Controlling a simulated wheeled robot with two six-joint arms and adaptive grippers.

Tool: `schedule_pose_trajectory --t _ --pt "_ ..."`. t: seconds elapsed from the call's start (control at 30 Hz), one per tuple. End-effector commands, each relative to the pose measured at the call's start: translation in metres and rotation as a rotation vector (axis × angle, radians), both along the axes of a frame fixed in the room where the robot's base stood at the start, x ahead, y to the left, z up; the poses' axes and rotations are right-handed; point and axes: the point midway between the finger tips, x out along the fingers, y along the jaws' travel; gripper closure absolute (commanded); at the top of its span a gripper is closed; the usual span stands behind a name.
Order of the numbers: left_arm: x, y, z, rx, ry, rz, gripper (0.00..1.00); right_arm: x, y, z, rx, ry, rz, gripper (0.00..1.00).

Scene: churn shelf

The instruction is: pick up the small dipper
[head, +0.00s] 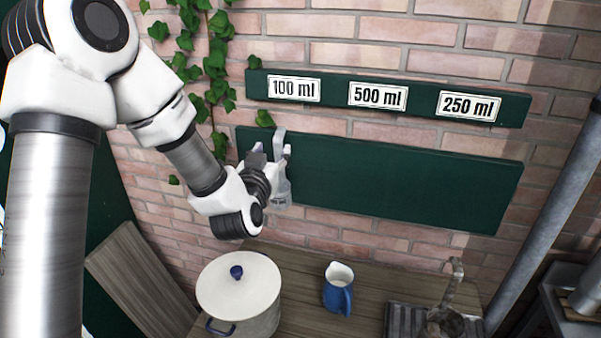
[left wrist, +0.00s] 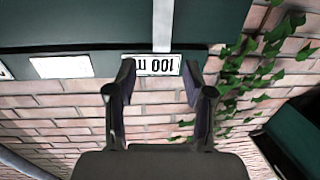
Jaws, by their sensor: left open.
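In the head view my left gripper (head: 268,154) is up at the wall, below the "100 ml" label (head: 293,88) and in front of the green board. In the left wrist view the picture is upside down, and the gripper's two fingers (left wrist: 162,85) stand wide apart. A pale, narrow metal strip (left wrist: 163,25), seemingly the small dipper's handle, lies between the line of the fingers, beside the "100 ml" label. I cannot tell how far it is from the fingers. In the head view the gripper hides much of this spot. My right gripper is not in view.
A white lidded pot (head: 238,290) and a blue jug (head: 338,290) stand on the wooden counter (head: 305,268). A hooked metal utensil (head: 453,280) is at a dark rack (head: 398,322). Ivy (head: 214,60) hangs at left. No dippers show under "500 ml" and "250 ml".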

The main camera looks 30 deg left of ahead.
Motion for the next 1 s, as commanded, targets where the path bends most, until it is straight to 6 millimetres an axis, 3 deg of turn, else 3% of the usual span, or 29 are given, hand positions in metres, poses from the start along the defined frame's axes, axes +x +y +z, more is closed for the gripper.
schedule_pose_trajectory --t 0.2,0.33,0.53,0.57,0.7,1.0 --pt "0.034 0.013 0.013 0.000 0.003 0.000 0.48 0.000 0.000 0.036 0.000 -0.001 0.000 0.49" --pt "0.049 0.018 0.007 0.000 0.004 -0.002 0.48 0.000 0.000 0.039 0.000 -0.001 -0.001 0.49" --pt "0.051 0.018 0.004 -0.001 0.003 -0.002 0.48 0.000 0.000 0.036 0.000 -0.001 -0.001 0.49" --pt "0.051 0.018 0.004 -0.001 0.003 -0.002 0.51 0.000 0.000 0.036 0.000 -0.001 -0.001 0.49" --pt "0.051 0.018 0.004 -0.001 0.003 -0.002 1.00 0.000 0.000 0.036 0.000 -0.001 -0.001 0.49" --pt "0.051 0.018 0.004 0.000 0.003 -0.003 1.00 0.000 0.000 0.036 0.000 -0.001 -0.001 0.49"
